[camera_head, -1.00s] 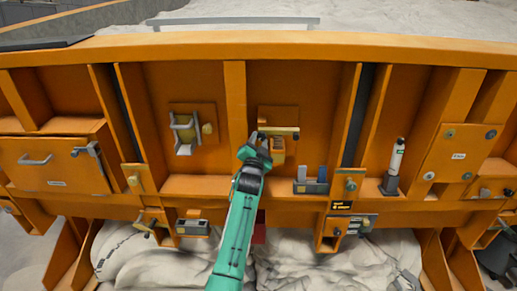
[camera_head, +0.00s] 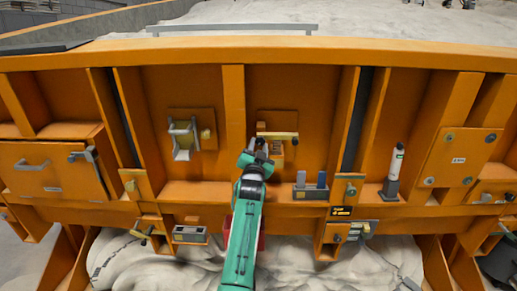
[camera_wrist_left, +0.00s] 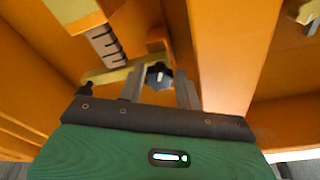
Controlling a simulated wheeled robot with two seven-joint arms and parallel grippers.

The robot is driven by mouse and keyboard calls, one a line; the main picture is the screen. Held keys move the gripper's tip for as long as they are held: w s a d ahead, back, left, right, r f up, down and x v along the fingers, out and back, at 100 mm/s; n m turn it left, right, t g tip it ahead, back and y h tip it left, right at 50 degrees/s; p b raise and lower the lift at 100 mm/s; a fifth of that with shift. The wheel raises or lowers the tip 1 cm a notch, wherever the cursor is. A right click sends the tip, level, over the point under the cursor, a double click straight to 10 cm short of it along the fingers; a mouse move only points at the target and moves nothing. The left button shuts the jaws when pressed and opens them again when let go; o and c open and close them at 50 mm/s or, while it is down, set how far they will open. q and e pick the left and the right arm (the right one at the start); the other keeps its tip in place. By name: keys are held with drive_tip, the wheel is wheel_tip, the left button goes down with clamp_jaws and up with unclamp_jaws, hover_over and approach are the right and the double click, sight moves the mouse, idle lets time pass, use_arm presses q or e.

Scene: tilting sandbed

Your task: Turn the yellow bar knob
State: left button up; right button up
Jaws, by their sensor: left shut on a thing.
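The yellow bar knob (camera_head: 279,135) is on a small orange plate in the middle of the orange wall; its bar lies roughly level. In the left wrist view the yellow bar (camera_wrist_left: 103,76) runs to a dark lobed hub (camera_wrist_left: 158,75). My left gripper (camera_head: 259,145) is at the left end of the bar. In the wrist view its two fingers (camera_wrist_left: 160,88) stand either side of the hub, shut on the knob. The fingers partly cover the bar's end. My right gripper is not in view.
A grey holder with blue blocks (camera_head: 311,190) and a white bottle (camera_head: 396,162) stand on the ledge to the right. Upright ribs flank the bay.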

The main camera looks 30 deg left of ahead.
use_arm(q)
drive_tip(key=o, duration=0.7)
drive_tip(key=shift+f, duration=0.1)
drive_tip(key=b+v, duration=0.2)
drive_tip(key=v, duration=1.1)
drive_tip(key=shift+s+d+f, duration=0.1)
drive_tip(key=shift+s, duration=0.25)
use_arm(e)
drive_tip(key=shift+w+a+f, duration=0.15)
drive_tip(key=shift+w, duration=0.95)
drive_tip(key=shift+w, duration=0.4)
